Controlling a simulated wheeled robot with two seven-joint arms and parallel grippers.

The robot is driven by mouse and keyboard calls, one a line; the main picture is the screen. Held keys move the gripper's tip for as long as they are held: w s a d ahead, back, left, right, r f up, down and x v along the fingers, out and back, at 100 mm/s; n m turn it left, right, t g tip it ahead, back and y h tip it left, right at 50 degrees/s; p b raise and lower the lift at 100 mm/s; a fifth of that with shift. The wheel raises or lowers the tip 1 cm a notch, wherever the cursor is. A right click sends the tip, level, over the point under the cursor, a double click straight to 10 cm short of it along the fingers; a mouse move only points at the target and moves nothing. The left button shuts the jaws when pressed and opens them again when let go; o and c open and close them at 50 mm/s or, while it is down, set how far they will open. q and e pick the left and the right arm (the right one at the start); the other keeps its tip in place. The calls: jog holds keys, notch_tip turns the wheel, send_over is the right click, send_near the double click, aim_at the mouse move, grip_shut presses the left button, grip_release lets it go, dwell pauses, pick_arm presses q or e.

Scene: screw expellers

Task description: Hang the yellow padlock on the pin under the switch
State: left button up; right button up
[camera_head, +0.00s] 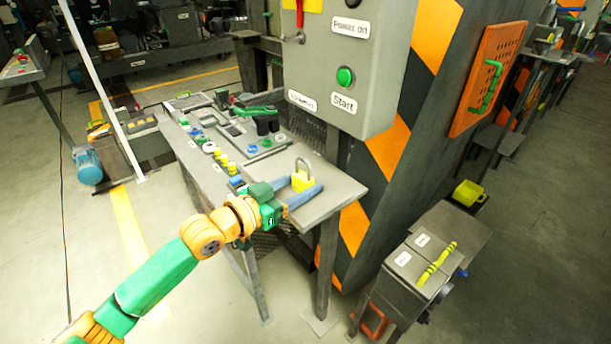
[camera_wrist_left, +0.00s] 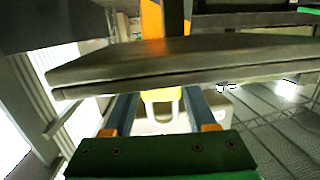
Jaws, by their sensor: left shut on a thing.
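The yellow padlock (camera_head: 302,182) is at the near right end of the grey table in the head view, its grey shackle pointing up. My left gripper (camera_head: 303,188) is shut on it, with one blue finger on each side of its body. The padlock (camera_wrist_left: 158,97) also shows between the fingers of my left gripper (camera_wrist_left: 160,105) in the left wrist view. I cannot tell whether it touches the table. The red switch (camera_head: 299,14) is on a yellow plate on the grey control box, with a small pin (camera_head: 294,38) below it. My right gripper is out of view.
The grey control box (camera_head: 370,60) with a green start button (camera_head: 345,77) stands above and behind the table (camera_head: 340,190). Several small buttons and tools lie on the table's left part. A lower grey cabinet (camera_head: 425,262) stands at the right.

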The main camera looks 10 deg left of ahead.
pick_arm(q)
jog(key=shift+s+a+r+p, duration=0.25)
jog(key=shift+s+r+p, duration=0.1)
jog(key=shift+r+p, duration=0.35)
jog(key=shift+s+a+r+p, duration=0.25)
jog(key=shift+s+r+p, duration=0.1)
jog(key=shift+r+p, duration=0.35)
jog(key=shift+s+a+r+p, duration=0.25)
jog(key=shift+s+r+p, duration=0.1)
jog(key=shift+r+p, duration=0.35)
jog(key=shift+r, duration=0.15)
